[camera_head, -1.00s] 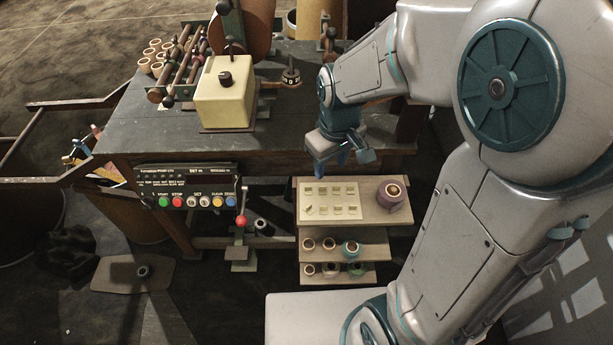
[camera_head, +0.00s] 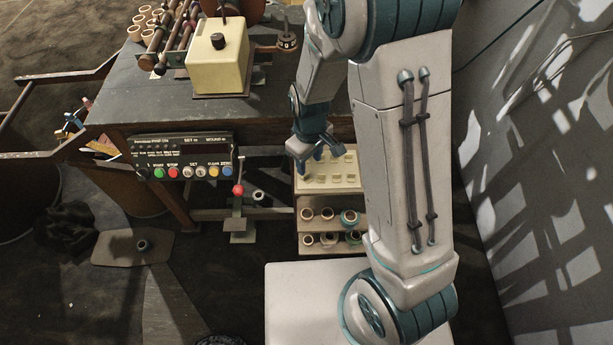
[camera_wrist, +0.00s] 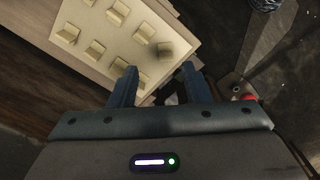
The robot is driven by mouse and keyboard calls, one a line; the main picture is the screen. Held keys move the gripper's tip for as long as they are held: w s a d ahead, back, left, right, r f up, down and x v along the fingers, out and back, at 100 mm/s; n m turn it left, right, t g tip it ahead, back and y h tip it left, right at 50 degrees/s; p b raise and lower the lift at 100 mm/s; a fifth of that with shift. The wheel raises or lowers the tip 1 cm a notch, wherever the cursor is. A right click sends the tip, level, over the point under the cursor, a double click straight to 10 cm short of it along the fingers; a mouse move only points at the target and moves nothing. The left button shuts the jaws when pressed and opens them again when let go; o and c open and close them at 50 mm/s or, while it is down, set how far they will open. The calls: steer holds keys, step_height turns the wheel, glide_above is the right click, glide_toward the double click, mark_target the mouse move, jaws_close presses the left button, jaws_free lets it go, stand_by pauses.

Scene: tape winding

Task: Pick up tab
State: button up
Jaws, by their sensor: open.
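Several small cream tabs sit in rows on a pale board (camera_head: 345,185) on the top shelf of a small wooden rack. In the head view my gripper (camera_head: 311,158) is over the left part of the board and hides some tabs.
Lower shelves (camera_head: 322,228) hold several small rolls. A control panel (camera_head: 185,158) with coloured buttons and a red-knobbed lever (camera_head: 238,189) stand left of the rack. The workbench (camera_head: 150,115) carries a cream box (camera_head: 218,60). My arm hides the rack's right side.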

mark_target(307, 174)
steer(key=f, duration=0.4)
steer(key=shift+s+a, duration=0.2)
steer(key=shift+a, duration=0.15)
steer(key=shift+f, duration=0.6)
steer(key=shift+c, duration=0.3)
jaws_close()
